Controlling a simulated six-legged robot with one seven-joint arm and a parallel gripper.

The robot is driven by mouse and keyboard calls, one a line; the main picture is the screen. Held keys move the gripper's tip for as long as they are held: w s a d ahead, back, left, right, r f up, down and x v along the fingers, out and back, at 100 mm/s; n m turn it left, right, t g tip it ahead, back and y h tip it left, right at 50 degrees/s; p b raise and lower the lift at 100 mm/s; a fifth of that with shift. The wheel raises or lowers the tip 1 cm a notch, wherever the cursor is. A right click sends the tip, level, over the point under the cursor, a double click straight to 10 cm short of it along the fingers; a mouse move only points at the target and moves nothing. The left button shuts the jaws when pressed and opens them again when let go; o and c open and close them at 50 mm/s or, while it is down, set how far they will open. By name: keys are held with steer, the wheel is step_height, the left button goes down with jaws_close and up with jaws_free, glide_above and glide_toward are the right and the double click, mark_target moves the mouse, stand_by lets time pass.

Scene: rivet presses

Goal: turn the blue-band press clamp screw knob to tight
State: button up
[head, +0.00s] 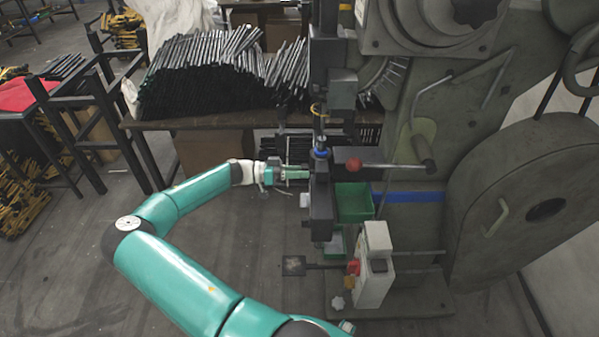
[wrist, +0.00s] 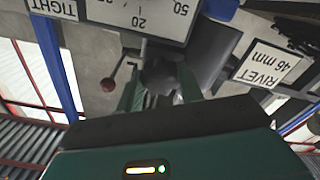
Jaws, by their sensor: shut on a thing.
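The blue-band press (head: 440,140) is a large grey-green machine with a blue band (head: 410,197) across its body. My gripper (head: 297,173) reaches it from the left, at the dark upright column. In the wrist view, my gripper's green fingers (wrist: 158,90) are shut on the dark clamp screw knob (wrist: 160,72). In the head view the knob is hidden by the gripper and column. A white scale plate (wrist: 110,12) beyond the knob shows upside down, with TIGHT at left and 20 and 50. A thin pale bar lies between knob and the 20; its exact reading is unclear.
A red ball-ended lever (head: 355,165) sticks out right of the column. A green bin (head: 354,202) and a white switch box (head: 374,265) sit below. A table (head: 190,123) piled with dark rods stands behind. The floor at left front is clear apart from my arm.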

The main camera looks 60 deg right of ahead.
steer(key=shift+m, duration=1.2)
steer(key=o, duration=1)
steer(key=v, duration=1.4)
steer(key=shift+s, duration=0.15)
